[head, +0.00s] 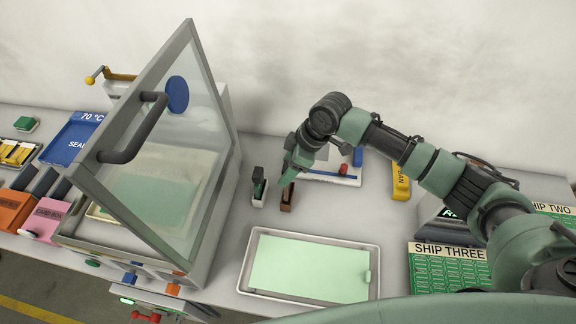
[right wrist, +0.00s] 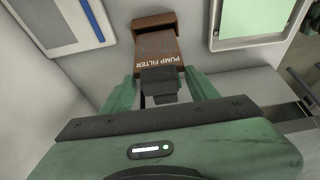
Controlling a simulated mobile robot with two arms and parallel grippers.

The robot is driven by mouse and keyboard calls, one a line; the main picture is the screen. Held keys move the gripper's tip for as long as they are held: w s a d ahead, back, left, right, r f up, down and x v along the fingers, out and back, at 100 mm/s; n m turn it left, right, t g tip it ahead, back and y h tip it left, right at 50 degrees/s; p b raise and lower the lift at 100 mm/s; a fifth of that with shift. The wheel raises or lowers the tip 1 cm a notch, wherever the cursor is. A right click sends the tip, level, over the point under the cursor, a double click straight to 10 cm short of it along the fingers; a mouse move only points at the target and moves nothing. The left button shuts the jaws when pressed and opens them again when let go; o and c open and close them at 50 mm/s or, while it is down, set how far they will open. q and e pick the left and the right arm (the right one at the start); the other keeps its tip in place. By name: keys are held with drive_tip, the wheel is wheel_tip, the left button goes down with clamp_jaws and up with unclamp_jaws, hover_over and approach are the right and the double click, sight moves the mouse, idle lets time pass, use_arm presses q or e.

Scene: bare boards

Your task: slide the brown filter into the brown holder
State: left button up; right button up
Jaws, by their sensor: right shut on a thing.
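The brown filter (right wrist: 160,48), lettered PUMP FILTER, shows in the right wrist view with a dark grip block (right wrist: 159,84) at its near end. My right gripper (right wrist: 160,78) is shut on that block, one green finger on each side. The brown holder (right wrist: 153,21) is at the filter's far end and lines up with it; I cannot tell how far the filter is inside. In the head view, the brown holder (head: 287,198) stands on the bench right under my right gripper (head: 290,171). My left gripper is not in view.
A white holder with a dark insert (head: 259,188) stands close to the left. A tray with a pale green sheet (head: 310,290) lies in front. A clear-lidded box (head: 150,170) is at left. A green SHIP THREE board (head: 450,272) and a yellow block (head: 401,185) are at right.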

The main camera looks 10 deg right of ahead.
drive_tip(key=shift+f+b, duration=1.1)
drive_tip(key=shift+f, duration=1.2)
drive_tip(key=o, duration=1.5)
drive_tip(key=shift+r, duration=0.1)
drive_tip(key=b+v, duration=0.1)
drive_tip(key=v, duration=0.6)
drive_tip(key=shift+d+r+b, duration=0.1)
drive_tip(key=shift+r+b, duration=0.2)
drive_tip(key=shift+b, duration=0.1)
